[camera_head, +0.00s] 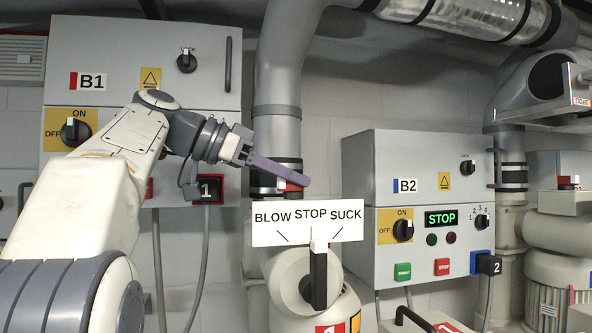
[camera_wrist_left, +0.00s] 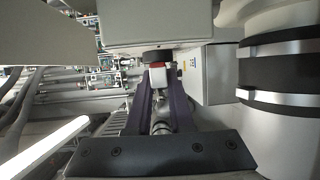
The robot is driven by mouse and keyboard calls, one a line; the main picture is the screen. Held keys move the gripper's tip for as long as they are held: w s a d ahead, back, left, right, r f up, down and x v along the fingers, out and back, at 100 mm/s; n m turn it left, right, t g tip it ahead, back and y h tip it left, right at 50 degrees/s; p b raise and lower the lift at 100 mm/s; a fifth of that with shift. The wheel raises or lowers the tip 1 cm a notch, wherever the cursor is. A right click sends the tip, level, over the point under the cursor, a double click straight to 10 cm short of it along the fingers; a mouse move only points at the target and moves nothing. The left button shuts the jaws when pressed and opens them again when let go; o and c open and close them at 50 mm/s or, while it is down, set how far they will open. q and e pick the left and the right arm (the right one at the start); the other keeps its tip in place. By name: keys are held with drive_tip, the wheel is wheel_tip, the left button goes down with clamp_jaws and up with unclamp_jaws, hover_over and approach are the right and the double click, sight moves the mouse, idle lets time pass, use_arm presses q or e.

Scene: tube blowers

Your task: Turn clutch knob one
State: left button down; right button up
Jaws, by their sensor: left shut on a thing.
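My left gripper (camera_head: 296,180) reaches in from the left, its purple fingers in front of the grey vertical pipe (camera_head: 278,70). In the left wrist view the fingers (camera_wrist_left: 158,78) are shut on a small red and white knob (camera_wrist_left: 157,66) with a dark top. I take this for clutch knob one. In the head view only a bit of the knob's red (camera_head: 284,186) shows, just below the fingers by the pipe's black band. The fingers hide most of it. My right gripper is not in view.
A BLOW/STOP/SUCK sign (camera_head: 308,222) stands just below the gripper, with a black lever (camera_head: 319,278) upright under STOP. Cabinet B1 (camera_head: 120,60) is behind my left arm. Cabinet B2 (camera_head: 420,165), with a green STOP display (camera_head: 441,219), stands to the right.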

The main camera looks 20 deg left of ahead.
use_arm(q)
drive_tip(key=shift+f+m+g+h, duration=0.2)
drive_tip(key=shift+m+g+h, duration=0.1)
drive_tip(key=shift+m+g, duration=0.25)
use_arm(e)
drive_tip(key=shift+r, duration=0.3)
use_arm(q)
drive_tip(key=c, duration=0.8)
unclamp_jaws()
drive_tip(key=shift+r, duration=0.15)
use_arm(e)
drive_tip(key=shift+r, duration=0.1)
